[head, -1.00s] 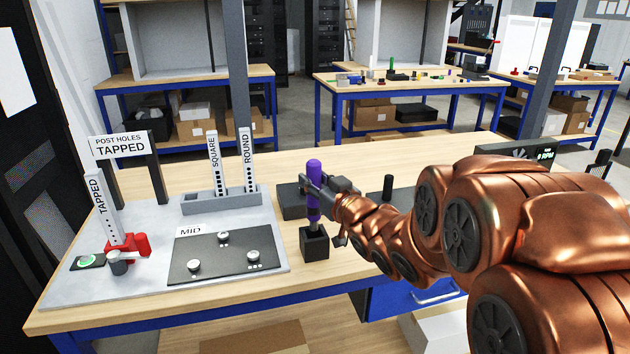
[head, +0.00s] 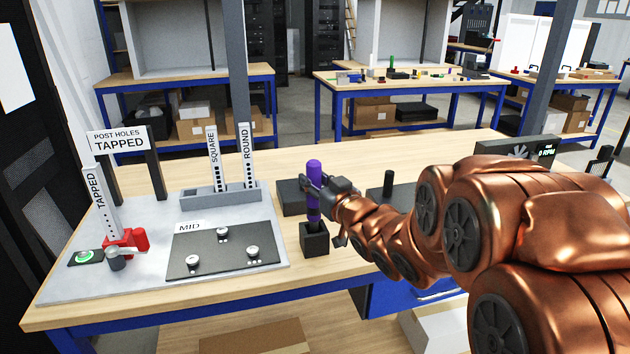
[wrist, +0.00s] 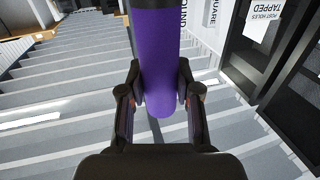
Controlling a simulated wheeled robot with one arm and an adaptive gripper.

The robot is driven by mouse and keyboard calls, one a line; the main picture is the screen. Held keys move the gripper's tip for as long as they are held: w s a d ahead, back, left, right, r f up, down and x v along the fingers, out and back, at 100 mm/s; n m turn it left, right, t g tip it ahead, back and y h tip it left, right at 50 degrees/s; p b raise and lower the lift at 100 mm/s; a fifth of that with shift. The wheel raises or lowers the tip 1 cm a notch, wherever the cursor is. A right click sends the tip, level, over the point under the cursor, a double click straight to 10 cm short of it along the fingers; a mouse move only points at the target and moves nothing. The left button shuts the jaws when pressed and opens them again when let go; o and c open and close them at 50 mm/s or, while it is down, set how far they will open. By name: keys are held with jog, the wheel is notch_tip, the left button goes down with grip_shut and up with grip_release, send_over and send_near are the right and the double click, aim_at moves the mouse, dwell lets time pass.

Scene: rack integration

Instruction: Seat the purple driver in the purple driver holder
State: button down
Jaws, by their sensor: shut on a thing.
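The purple driver (head: 314,172) stands upright in the head view, with its handle between the fingers of my gripper (head: 318,189). My gripper is shut on the handle, which also fills the upper middle of the wrist view (wrist: 158,55). The driver holder (head: 314,242) is a small black block on the bench, directly below the driver. The lower end of the driver meets the top of the holder in the picture. How deep the tip sits in it I cannot tell. The driver's lower end is hidden in the wrist view.
A grey board (head: 72,285) on the left carries a black MID plate (head: 225,268), a red clamp (head: 138,238) and upright labelled posts. A dark block (head: 291,198) stands behind the holder. A black pad with a short peg (head: 388,184) lies right of my gripper.

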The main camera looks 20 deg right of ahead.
aim_at(315, 162)
jog(key=shift+f+b, duration=2.7)
jog(key=shift+f, duration=0.1)
jog(key=c, duration=0.7)
grip_release()
notch_tip(315, 162, up, 10)
jog(key=shift+r, duration=0.1)
dwell(0.5)
